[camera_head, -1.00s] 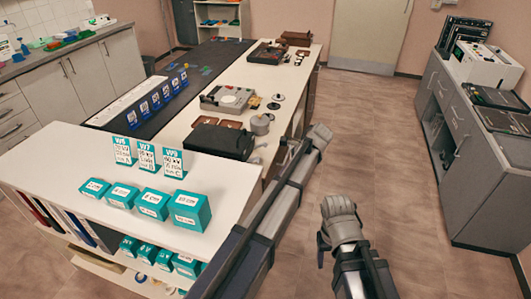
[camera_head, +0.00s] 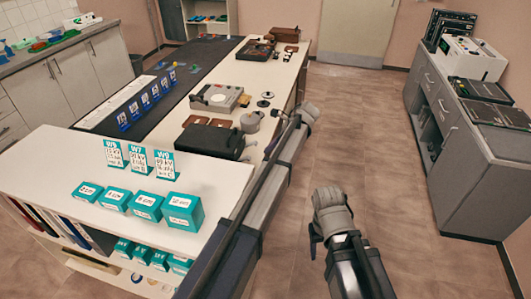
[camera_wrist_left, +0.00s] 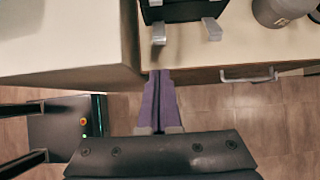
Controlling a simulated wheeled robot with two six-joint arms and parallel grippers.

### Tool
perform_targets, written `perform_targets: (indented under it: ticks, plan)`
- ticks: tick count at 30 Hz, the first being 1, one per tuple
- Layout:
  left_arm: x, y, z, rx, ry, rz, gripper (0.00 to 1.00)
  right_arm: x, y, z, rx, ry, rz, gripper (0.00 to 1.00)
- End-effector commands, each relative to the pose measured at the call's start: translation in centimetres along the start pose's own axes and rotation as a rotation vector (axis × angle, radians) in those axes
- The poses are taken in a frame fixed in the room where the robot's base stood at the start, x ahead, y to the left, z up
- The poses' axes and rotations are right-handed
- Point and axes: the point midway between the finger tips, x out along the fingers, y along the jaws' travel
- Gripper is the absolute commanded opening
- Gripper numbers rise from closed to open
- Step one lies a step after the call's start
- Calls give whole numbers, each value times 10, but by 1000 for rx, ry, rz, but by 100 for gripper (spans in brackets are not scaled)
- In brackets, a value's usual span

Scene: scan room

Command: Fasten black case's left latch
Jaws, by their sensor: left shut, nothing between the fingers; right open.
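The black case (camera_head: 208,139) lies on the white bench, left of my left gripper in the head view. In the left wrist view its front (camera_wrist_left: 183,10) shows at the top, with two grey latch tabs, the left one (camera_wrist_left: 159,34) and the right one (camera_wrist_left: 212,29), sticking out towards me. Whether they are fastened is unclear. My left gripper (camera_head: 306,112) is shut and empty beside the bench edge. Its closed fingers (camera_wrist_left: 158,100) point up the wrist picture, short of the case and latches. My right gripper (camera_head: 325,200) is open and empty over the floor.
A grey metal pot (camera_head: 250,122) stands right of the case. Teal boxes (camera_head: 182,210) and sign cards (camera_head: 138,158) stand on the nearer white counter (camera_head: 60,165). A grey cabinet (camera_head: 465,165) is at the right. The floor (camera_head: 375,150) between is clear.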

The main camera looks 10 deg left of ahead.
Motion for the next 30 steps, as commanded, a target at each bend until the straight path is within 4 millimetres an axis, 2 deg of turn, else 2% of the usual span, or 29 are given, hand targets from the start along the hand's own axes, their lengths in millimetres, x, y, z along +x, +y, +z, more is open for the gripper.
perform_targets:
  ticks: [15,18,30]
  plan:
    - [78,0,-4,-2,0,0,0,65,-6,-4,0,0,0,60]
    - [88,0,-3,-1,0,0,0,72,-7,-4,0,0,0,60]
    - [93,0,0,0,0,0,0,75,-7,-4,0,0,0,60]
